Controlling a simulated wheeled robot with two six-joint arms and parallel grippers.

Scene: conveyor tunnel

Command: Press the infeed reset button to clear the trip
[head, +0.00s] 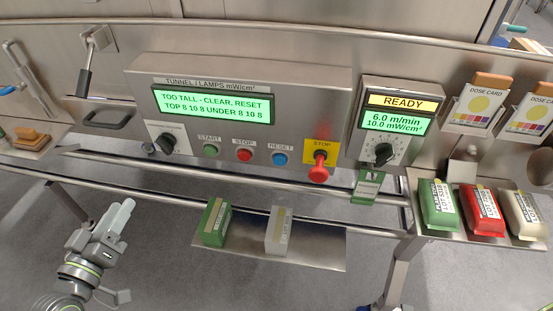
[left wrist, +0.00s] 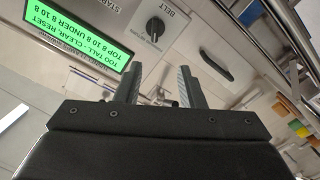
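The blue button (head: 280,158) labelled RESET is on the steel lamp panel (head: 300,100), right of the red STOP button (head: 244,155) and green START button (head: 210,150). The green display (head: 213,105) above reads "TOO TALL - CLEAR, RESET". It also shows upside down in the left wrist view (left wrist: 80,35). My left gripper (head: 122,212) is low at the left, below the rail and well apart from the panel. In the left wrist view its two fingers (left wrist: 162,85) stand apart with nothing between them. The RESET button is outside that view. My right gripper is not in view.
A red mushroom STOP knob (head: 319,167) juts out just right of the RESET button. A rail (head: 250,180) runs below the panel. A lower shelf (head: 318,252) holds a green box (head: 215,222) and a grey box (head: 279,230). Several packs stand at the right.

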